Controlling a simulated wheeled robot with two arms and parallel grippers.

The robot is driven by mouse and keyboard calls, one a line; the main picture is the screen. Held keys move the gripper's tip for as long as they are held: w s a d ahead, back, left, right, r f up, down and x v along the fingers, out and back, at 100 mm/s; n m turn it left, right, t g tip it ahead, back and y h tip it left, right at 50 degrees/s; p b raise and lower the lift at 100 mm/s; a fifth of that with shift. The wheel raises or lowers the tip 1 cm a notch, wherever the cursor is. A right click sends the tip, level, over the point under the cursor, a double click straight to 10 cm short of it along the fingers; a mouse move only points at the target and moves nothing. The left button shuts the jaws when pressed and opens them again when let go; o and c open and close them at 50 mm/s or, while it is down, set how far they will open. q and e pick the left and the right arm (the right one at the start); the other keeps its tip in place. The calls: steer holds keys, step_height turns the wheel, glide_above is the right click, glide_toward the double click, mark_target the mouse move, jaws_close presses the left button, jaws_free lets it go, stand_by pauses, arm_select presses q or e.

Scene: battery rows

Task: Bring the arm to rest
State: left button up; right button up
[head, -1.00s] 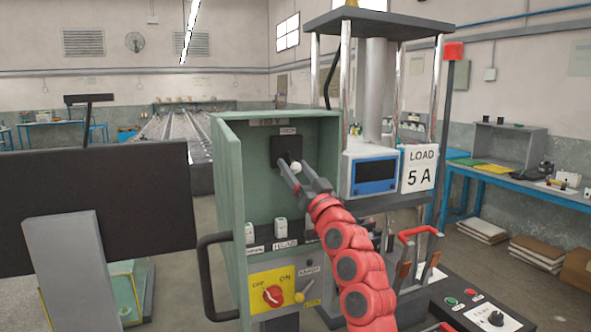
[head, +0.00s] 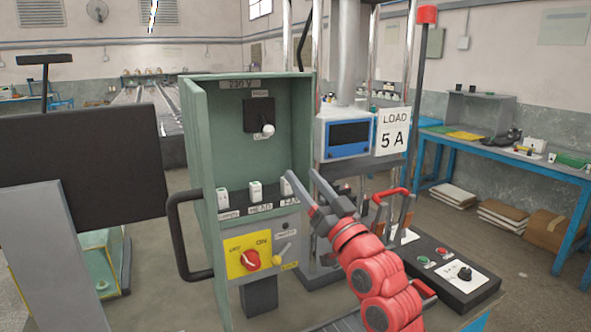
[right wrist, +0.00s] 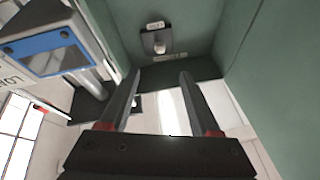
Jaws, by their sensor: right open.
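My right gripper (head: 303,174) is open and empty in the head view, in front of the right side of the green cabinet (head: 193,150). Its red arm comes in from the lower right. In the right wrist view the two dark fingers (right wrist: 158,78) stand apart with nothing between them. The black switch plate (head: 257,113) with a white-tipped lever (head: 267,131) is on the cabinet's back wall, up and left of the gripper and apart from it. The switch plate also shows beyond the fingers in the right wrist view (right wrist: 157,42). My left gripper is not in view.
Small white breakers (head: 255,191) stand on the cabinet ledge. Below is a yellow panel with a red knob (head: 250,261). A blue-framed display (head: 349,134) and a "LOAD 5 A" sign (head: 393,131) stand right. A control box (head: 447,268) is at lower right.

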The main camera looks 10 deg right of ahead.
steer(key=shift+s+d+f, duration=0.15)
steer(key=shift+s, duration=0.1)
